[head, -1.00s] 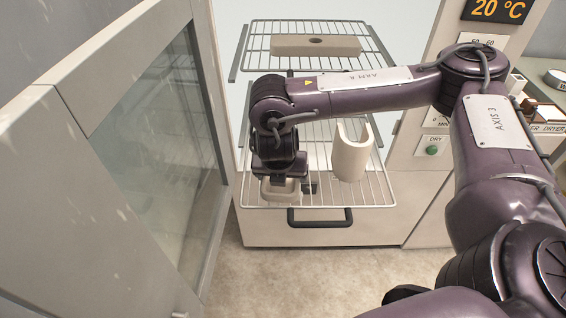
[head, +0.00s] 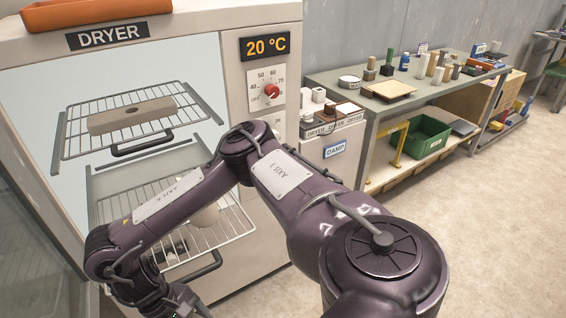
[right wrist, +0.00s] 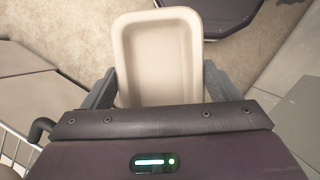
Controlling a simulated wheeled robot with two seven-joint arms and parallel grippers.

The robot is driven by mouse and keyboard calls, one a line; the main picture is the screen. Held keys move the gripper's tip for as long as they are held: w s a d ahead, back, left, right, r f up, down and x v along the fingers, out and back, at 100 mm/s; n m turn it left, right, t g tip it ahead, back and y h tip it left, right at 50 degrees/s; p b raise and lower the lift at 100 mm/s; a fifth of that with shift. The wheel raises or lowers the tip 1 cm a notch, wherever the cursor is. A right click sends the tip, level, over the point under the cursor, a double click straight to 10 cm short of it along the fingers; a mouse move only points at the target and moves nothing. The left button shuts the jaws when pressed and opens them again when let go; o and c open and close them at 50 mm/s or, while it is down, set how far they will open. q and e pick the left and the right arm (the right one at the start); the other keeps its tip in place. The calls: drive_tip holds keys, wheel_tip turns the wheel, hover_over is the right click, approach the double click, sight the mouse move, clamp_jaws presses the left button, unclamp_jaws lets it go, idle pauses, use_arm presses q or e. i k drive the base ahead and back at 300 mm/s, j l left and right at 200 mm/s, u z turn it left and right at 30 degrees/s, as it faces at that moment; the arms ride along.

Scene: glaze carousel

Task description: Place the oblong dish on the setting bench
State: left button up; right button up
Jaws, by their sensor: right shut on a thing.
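The oblong dish (right wrist: 160,50) is cream, rectangular with rounded corners and hollow. It lies between the two fingers of my right gripper (right wrist: 160,85), which is shut on it. In the right wrist view the floor shows beyond it. In the head view my right arm reaches to the lower left, and the dish is not visible there. A long grey-topped bench (head: 340,78) stands along the wall at the right; I cannot tell from a label whether it is the setting bench. My left gripper is not in view.
The open dryer (head: 228,50) has an upper rack (head: 75,135) bearing a beige block (head: 130,115). Its lower rack (head: 235,225) is pulled out, with a pale piece (head: 205,215) on it. Bottles and blocks crowd the bench; a green crate (head: 425,138) sits below.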

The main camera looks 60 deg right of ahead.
sight(413, 86)
drive_tip(key=l+z, duration=0.25)
drive_tip(key=z, duration=0.2)
drive_tip(key=l+z, duration=0.25)
drive_tip(key=z, duration=0.2)
drive_tip(key=i+l+z, duration=0.15)
drive_tip(key=l, duration=0.25)
drive_tip(key=i+l+z, duration=0.1)
drive_tip(key=l, duration=0.35)
drive_tip(key=i+l+z, duration=0.15)
drive_tip(key=l, duration=0.25)
drive_tip(key=i+l+z, duration=0.1)
drive_tip(key=l, duration=0.3)
drive_tip(key=i+l+z, duration=0.15)
drive_tip(key=l, duration=0.2)
drive_tip(key=i+l+z, duration=0.1)
drive_tip(key=i+l, duration=0.15)
drive_tip(key=l, duration=0.1)
